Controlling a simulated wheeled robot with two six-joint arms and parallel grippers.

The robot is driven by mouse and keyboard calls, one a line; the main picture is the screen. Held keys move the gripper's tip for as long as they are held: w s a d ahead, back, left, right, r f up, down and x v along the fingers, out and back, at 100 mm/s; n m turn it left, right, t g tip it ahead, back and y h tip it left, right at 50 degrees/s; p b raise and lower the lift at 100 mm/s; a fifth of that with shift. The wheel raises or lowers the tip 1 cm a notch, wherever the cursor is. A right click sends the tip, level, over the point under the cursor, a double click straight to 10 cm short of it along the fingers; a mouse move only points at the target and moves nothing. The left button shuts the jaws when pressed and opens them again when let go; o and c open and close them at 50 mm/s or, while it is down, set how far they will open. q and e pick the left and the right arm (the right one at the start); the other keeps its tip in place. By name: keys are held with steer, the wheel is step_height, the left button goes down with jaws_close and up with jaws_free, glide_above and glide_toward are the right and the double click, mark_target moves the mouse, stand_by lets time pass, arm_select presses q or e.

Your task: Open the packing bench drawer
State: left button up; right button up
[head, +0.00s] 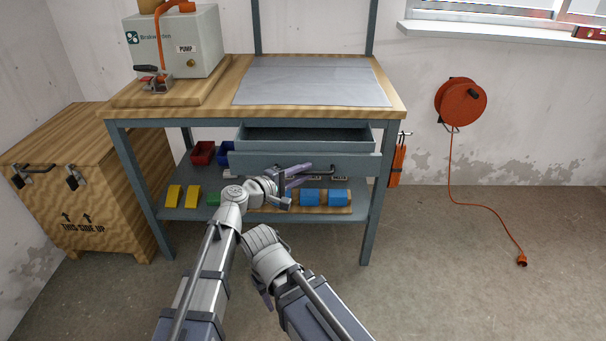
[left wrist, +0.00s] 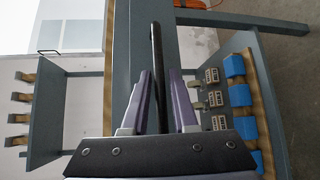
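The packing bench (head: 220,100) has a grey-blue drawer (head: 262,161) that stands pulled out under its wooden top, with its empty inside showing. My left gripper (head: 300,178) is at the drawer's front. In the left wrist view, the dark bar handle (left wrist: 156,50) lies between the two purple fingers of the left gripper (left wrist: 160,85). A gap shows beside the bar, so the fingers look open around it. My right arm is folded low in the middle of the head view; only a small purple part shows at its end, and its fingers are mostly hidden.
A lower shelf (head: 180,213) holds yellow and blue blocks (head: 339,197) and small bins (head: 203,152). A wooden crate (head: 90,190) stands at left, and a pump box (head: 200,45) on the bench. An orange cable reel (head: 460,101) hangs at right. The floor at right is clear apart from its cable.

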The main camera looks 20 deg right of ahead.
arm_select(q)
jaws_close()
stand_by(1.5)
